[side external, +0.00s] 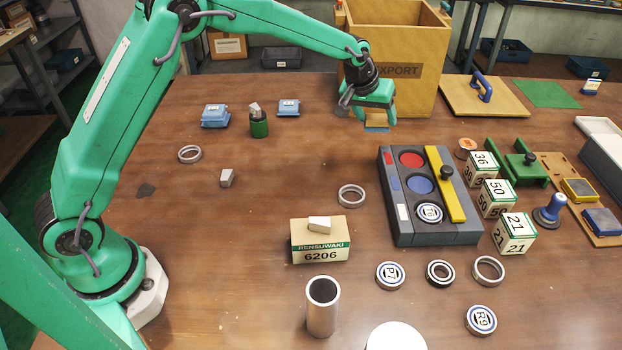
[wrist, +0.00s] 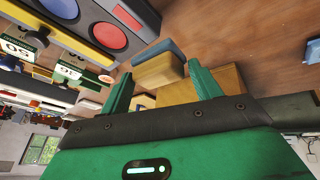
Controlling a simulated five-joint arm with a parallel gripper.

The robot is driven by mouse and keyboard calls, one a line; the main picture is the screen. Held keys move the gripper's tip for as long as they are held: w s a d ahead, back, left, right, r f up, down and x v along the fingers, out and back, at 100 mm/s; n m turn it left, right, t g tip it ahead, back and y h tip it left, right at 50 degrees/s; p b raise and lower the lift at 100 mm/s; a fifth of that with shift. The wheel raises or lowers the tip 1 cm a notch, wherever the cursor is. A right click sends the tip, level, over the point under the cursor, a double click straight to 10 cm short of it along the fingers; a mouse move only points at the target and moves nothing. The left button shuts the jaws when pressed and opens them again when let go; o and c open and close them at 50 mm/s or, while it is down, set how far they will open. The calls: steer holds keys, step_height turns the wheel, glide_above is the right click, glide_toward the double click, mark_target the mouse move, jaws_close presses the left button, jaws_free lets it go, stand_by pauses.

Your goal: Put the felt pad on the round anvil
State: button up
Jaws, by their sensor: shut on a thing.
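My gripper (side external: 377,112) is high over the back of the table, in front of the wooden crate. It is shut on a small tan block with a blue-grey layer on its underside, which I take as the felt pad (side external: 376,125). In the wrist view the pad (wrist: 158,68) sits between the two green fingers (wrist: 160,92), clear of the table. A pale round top, likely the round anvil (side external: 397,337), shows at the front of the table, cut off by the picture's lower edge. It does not show in the wrist view.
A dark tray with coloured discs (side external: 398,228) lies right of centre, beside several number cubes. A hollow steel tube (side external: 322,308) and a carton (side external: 320,243) stand left of the anvil. Several bearing rings lie nearby. The EXPORT crate (side external: 408,95) stands behind.

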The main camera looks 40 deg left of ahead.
steer(key=s+d+m+h, duration=0.1)
steer(key=s+d+m, duration=0.35)
steer(key=d, duration=0.85)
steer(key=m+g+h, duration=0.2)
steer(key=m+h, duration=0.1)
steer(key=m, duration=0.4)
glide_above(412, 347)
steer(key=shift+f, duration=3.95)
steer(key=shift+f, duration=0.1)
steer(key=o, duration=1)
steer(key=shift+r, duration=0.2)
steer(key=shift+v, duration=5.9)
